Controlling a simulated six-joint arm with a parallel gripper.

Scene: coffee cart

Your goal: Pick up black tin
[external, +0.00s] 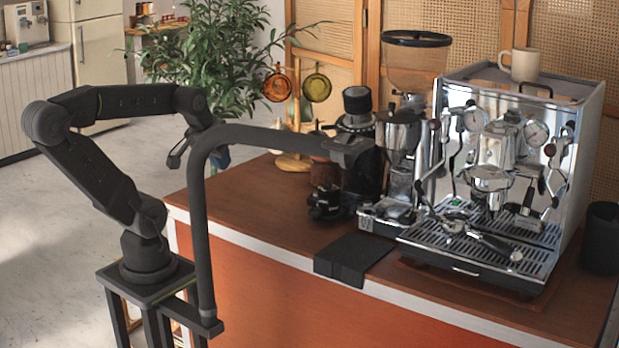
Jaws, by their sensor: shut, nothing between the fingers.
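A plain black cylindrical container (600,238) stands upright at the right end of the cart top, beside the espresso machine; it looks like the black tin, and the picture edge cuts it off. My gripper (176,157) hangs at the left, pointing down and left, in front of the plant. It is small and dark here; its fingers look close together, with nothing seen in them. It is far from the black container, with the grinder and espresso machine between them.
The chrome espresso machine (500,170) carries a beige mug (522,64). Left of it stand a grinder (407,130) and dark coffee gear (327,203). A black mat (352,258) lies over the front edge. A dark curved pole (200,235) rises before the cart. The left cart top is clear.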

